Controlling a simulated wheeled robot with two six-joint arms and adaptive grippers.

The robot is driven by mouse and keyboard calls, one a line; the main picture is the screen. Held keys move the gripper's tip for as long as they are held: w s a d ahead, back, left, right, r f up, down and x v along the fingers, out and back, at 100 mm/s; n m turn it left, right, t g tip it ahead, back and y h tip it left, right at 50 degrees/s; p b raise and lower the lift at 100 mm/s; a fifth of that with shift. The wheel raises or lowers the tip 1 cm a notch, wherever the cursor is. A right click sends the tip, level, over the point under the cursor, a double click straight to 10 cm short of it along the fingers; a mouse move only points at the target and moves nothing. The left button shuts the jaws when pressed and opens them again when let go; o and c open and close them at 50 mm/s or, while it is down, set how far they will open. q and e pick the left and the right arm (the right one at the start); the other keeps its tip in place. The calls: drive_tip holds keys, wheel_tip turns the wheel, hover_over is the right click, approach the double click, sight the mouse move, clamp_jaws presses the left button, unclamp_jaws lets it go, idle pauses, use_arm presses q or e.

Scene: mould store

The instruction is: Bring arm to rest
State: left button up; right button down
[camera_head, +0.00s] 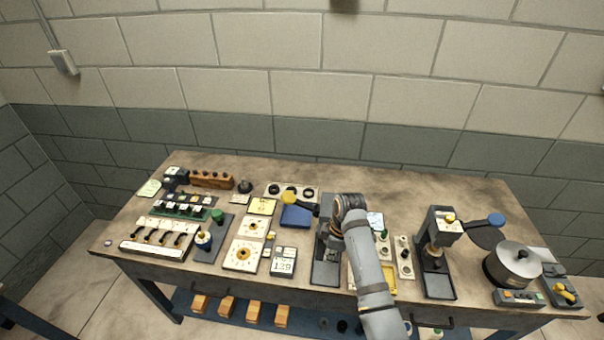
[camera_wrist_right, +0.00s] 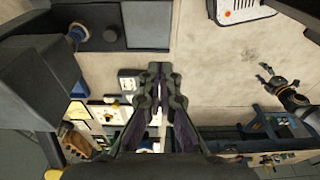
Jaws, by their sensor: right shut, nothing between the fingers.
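My right arm comes in from the bottom right in the head view and its grey forearm rises over the middle of the bench. Its dark gripper (camera_head: 328,228) is around the dark bench press left of the forearm and is hard to tell apart from it. In the right wrist view the right gripper (camera_wrist_right: 160,88) is shut, its fingers together with nothing between them, above the bench top. My left gripper does not show in the head view.
The bench (camera_head: 330,172) is crowded. A second press (camera_head: 437,285), a round metal pot (camera_head: 514,264) and a blue-grey control box (camera_head: 519,297) stand right. Panels, a green rack (camera_head: 186,208) and a wooden block (camera_head: 212,180) lie left. The back strip is mostly bare.

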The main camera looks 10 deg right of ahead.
drive_tip(key=s+d+r+m+t+h, duration=0.15)
drive_tip(key=s+d+m, duration=0.25)
drive_tip(key=s+m, duration=0.45)
drive_tip(key=s+d+r+m+t+h, duration=0.15)
drive_tip(key=s+d+m, duration=0.35)
drive_tip(key=s, duration=0.6)
wheel_tip(320, 180, down, 33)
drive_tip(key=s+d+g+b, duration=0.1)
drive_tip(key=s+d+b, duration=0.15)
drive_tip(key=b, duration=0.45)
drive_tip(key=s+f+b, duration=0.3)
drive_tip(key=s+f, duration=0.6)
drive_tip(key=f, duration=0.2)
drive_tip(key=s+d+f+g+b, duration=0.1)
drive_tip(key=s+f+b, duration=0.2)
drive_tip(key=s+f, duration=0.6)
wheel_tip(320, 180, down, 3)
drive_tip(key=shift+s+r+m, duration=0.1)
drive_tip(key=shift+s+m, duration=0.15)
drive_tip(key=shift+m, duration=0.1)
